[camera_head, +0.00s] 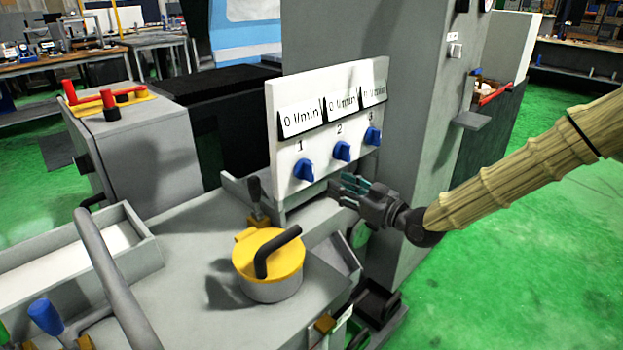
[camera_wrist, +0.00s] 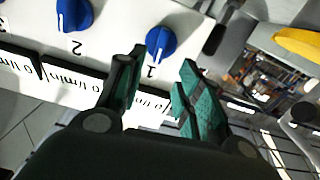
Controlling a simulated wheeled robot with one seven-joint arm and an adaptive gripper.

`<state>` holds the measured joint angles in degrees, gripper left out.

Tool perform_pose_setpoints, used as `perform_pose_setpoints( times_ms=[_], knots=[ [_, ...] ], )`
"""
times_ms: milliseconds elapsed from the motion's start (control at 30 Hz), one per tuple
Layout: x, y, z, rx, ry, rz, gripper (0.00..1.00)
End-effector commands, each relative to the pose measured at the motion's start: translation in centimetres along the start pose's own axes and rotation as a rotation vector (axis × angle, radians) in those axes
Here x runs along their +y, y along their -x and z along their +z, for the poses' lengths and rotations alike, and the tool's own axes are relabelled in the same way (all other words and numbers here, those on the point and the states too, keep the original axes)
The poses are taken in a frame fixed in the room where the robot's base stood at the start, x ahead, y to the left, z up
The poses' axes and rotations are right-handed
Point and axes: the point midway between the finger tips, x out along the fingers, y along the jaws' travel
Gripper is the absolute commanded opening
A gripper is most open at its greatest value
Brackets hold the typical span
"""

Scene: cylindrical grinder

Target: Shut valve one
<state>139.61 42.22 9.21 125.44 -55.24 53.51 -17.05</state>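A white panel (camera_head: 285,185) carries a row of three blue valve knobs under the numbers 1, 2 and 3. Valve one (camera_head: 304,169) is the leftmost in the head view. It also shows in the wrist view (camera_wrist: 161,42), where the panel appears upside down and its white mark points roughly toward the number 1. My gripper (camera_head: 350,184) is in front of the panel, to the right of valve one and below valve two (camera_head: 341,151) in the head view. In the wrist view my gripper (camera_wrist: 164,62) is open, with valve one seen beyond the gap between its fingers; contact is not visible.
Three flow displays (camera_head: 342,104) above the knobs read 0 l/min. A yellow-lidded pot (camera_head: 268,256) with a black handle and a dark lever (camera_head: 255,190) stand left of my gripper. A grey column (camera_head: 425,120) rises behind the panel. Green floor is clear at right.

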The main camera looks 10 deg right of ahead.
Motion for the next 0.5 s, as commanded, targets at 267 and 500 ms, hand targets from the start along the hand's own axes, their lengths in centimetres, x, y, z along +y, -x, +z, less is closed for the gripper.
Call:
perform_pose_setpoints(
  times_ms=[267, 500],
  knots=[
    [0.1, -1.8, 0.2, 0.0, 0.002, 0.0, 0.36],
    [-0.1, -5.7, 0.2, 0.0, 0.001, -0.001, 0.36]
  ],
)
